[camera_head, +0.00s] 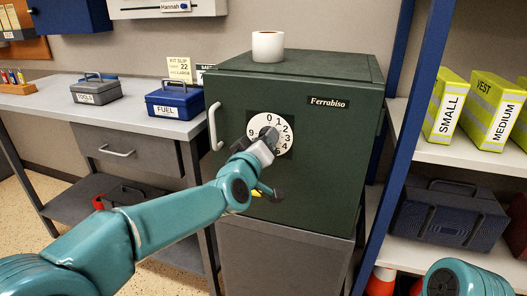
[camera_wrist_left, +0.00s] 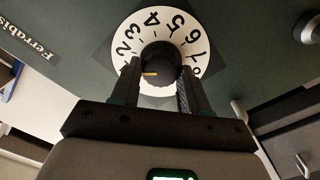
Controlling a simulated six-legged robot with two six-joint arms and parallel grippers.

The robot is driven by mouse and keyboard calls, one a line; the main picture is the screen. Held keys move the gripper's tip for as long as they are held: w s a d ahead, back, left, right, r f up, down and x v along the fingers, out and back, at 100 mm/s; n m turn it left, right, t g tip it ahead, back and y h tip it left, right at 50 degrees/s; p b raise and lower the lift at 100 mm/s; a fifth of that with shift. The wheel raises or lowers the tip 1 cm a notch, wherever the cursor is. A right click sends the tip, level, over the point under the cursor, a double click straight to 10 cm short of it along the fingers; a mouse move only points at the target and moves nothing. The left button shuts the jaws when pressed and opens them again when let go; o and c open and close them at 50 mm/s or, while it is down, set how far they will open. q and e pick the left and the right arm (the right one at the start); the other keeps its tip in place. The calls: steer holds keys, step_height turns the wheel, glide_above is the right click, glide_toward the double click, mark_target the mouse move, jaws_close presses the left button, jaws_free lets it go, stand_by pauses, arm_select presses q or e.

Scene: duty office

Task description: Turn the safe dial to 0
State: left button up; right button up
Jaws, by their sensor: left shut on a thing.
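The green safe (camera_head: 330,170) has a white numbered dial (camera_head: 284,130) on its door, with 0 at the top. The dial also shows in the left wrist view (camera_wrist_left: 152,18), rotated, with 2 to 7 readable around its upper side. My left gripper (camera_head: 267,139) is shut on the black dial knob (camera_wrist_left: 160,57), one finger on each side. A yellow mark on the knob points left in the wrist view, towards a part of the dial hidden by a finger; I cannot tell which number it meets. My right gripper is out of view.
A door handle (camera_head: 214,127) stands left of the dial. A white roll (camera_head: 268,46) stands on the safe. A bench with a blue FUEL box (camera_head: 175,101) and a grey TOOLS box (camera_head: 96,91) is left. A blue shelf post (camera_head: 408,130) is close on the right.

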arm_select(q)
steer(key=shift+f+n+b, duration=0.15)
steer(key=shift+n+b, duration=2.05)
steer(key=shift+n, duration=1.9)
steer(key=o, duration=1.1)
steer(key=shift+c, duration=0.2)
steer(key=v, duration=1.6)
